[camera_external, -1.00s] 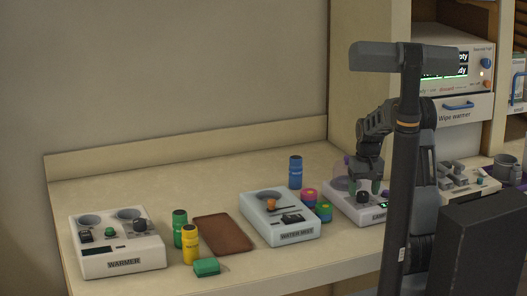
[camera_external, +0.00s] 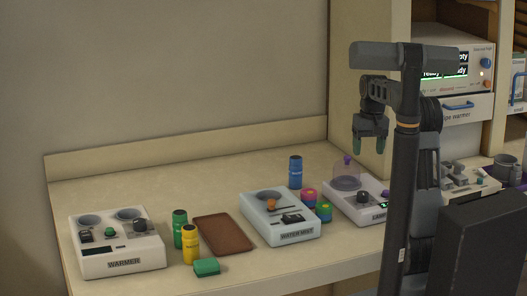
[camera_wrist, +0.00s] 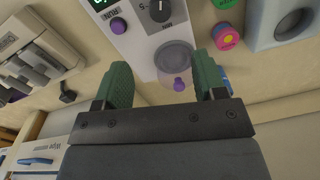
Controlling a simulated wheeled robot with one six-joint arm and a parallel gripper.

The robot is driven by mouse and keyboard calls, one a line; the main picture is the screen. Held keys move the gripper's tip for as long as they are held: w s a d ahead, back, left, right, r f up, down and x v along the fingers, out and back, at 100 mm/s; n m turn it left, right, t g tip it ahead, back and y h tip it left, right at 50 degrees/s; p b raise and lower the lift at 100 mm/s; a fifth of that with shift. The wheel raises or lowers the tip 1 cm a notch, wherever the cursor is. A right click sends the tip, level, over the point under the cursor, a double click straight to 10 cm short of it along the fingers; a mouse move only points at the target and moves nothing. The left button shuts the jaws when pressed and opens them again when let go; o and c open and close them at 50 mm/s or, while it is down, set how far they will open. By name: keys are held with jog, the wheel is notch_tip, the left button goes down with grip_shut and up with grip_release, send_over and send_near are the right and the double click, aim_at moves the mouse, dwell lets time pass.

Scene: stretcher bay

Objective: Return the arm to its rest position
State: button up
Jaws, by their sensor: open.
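My gripper (camera_external: 370,146) is raised above the counter, beside the grey column of my body, with its green-tipped fingers pointing down. In the wrist view the two green fingers (camera_wrist: 166,88) stand apart with nothing between them. Part of my arm is hidden behind the column.
A wipe warmer (camera_external: 455,75) sits on the right shelf.

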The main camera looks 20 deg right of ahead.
dwell(0.4)
jog(key=s+a+f+n+t, duration=0.1)
jog(key=s+a, duration=0.3)
jog(key=s, duration=0.5)
jog(key=s+a+f+n+t, duration=0.1)
jog(key=s+a+f, duration=0.3)
jog(key=s, duration=0.5)
jog(key=shift+a+f+t+h, duration=0.3)
jog(key=shift+a+t, duration=0.35)
jog(key=shift+t, duration=0.25)
dwell(0.8)
